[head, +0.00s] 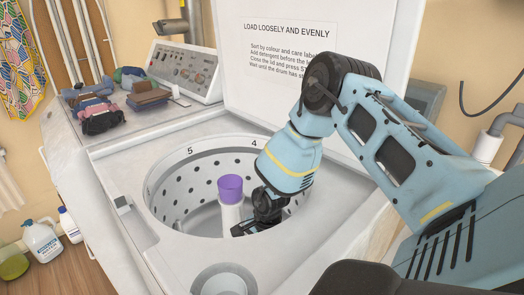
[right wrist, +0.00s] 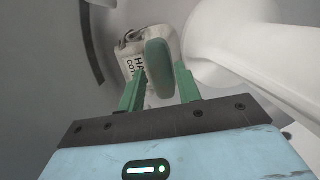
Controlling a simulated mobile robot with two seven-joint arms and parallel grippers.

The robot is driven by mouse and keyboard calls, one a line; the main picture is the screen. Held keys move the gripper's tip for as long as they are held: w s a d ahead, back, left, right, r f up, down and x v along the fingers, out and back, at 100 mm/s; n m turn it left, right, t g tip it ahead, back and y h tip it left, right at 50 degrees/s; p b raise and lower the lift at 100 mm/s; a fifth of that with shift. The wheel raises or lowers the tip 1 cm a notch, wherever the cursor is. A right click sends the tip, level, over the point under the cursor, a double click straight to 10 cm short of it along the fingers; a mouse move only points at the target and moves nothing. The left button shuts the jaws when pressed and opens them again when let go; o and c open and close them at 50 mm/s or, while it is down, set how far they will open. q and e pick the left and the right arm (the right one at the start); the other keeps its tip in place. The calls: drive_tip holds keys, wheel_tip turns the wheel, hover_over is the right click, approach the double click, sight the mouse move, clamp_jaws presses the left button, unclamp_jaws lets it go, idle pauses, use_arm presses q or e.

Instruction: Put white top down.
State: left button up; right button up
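The white top (right wrist: 129,63) shows in the right wrist view as a pale folded bundle with a partly covered printed label and a grey-green raised fold. My right gripper (right wrist: 161,66) has its green fingers on both sides of that fold, seemingly touching it. In the head view my right gripper (head: 262,212) reaches down into the washer drum (head: 178,205), right of the purple-topped agitator post (head: 230,190). The top is hidden in that view. My left gripper is not in view.
The pale agitator post is close on the right in the right wrist view (right wrist: 235,50). Several folded garments (head: 148,94) lie on the surface beside the control panel (head: 185,70). The raised lid (head: 300,75) stands behind the drum. Bottles (head: 42,243) stand at lower left.

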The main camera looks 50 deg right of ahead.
drive_tip(key=shift+r+p, duration=0.75)
drive_tip(key=shift+p, duration=0.1)
wheel_tip(320, 180, up, 12)
drive_tip(key=d, duration=0.1)
drive_tip(key=shift+s+d+f, duration=0.15)
drive_tip(key=shift+d+f, duration=0.1)
drive_tip(key=shift+d, duration=0.15)
